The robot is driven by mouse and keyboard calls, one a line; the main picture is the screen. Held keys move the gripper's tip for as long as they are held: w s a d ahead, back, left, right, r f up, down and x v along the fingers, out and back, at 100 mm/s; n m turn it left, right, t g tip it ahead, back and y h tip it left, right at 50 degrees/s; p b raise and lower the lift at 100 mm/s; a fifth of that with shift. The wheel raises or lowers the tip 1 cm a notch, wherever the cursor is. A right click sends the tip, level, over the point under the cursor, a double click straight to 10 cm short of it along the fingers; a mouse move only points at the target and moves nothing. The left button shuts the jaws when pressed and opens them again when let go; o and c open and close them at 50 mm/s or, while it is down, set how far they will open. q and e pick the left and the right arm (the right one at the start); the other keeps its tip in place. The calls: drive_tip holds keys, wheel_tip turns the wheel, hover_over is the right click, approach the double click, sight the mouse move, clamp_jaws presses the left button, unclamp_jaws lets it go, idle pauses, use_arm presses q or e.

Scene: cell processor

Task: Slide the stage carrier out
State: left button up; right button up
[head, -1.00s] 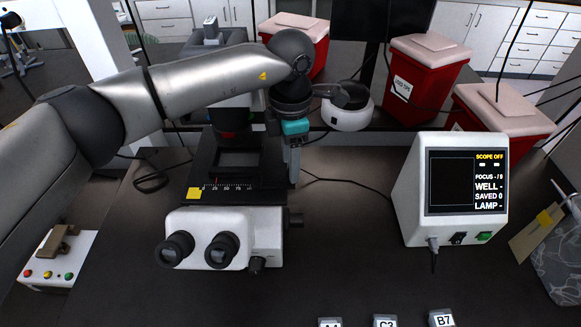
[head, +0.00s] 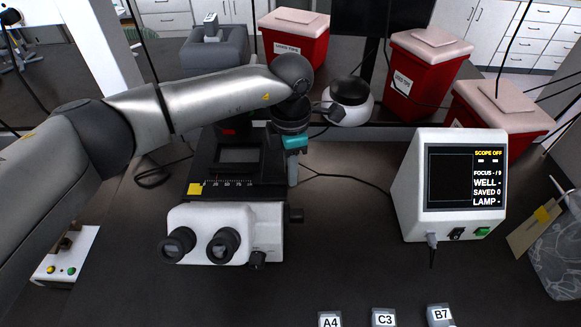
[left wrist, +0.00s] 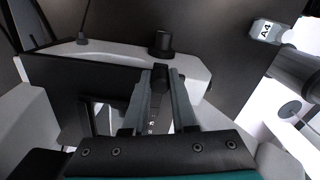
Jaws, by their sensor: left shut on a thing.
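The stage carrier (head: 260,178) is a dark flat piece with a rectangular opening, on the stage of a white microscope (head: 225,222). A scale and a yellow patch mark the stage's front edge. My left gripper (head: 293,180), with a teal band, points down at the stage's right side. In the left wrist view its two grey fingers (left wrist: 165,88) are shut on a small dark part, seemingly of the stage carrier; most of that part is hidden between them. My right gripper is not in view.
A white console (head: 452,185) reading SCOPE OFF stands to the right, with cables behind. Red bins (head: 425,80) stand at the back. Labelled pieces A4 (head: 330,320), C3 and B7 lie at the front edge. The table between microscope and console is mostly clear.

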use_arm(q)
clamp_jaws()
drive_tip(key=shift+d, duration=0.1)
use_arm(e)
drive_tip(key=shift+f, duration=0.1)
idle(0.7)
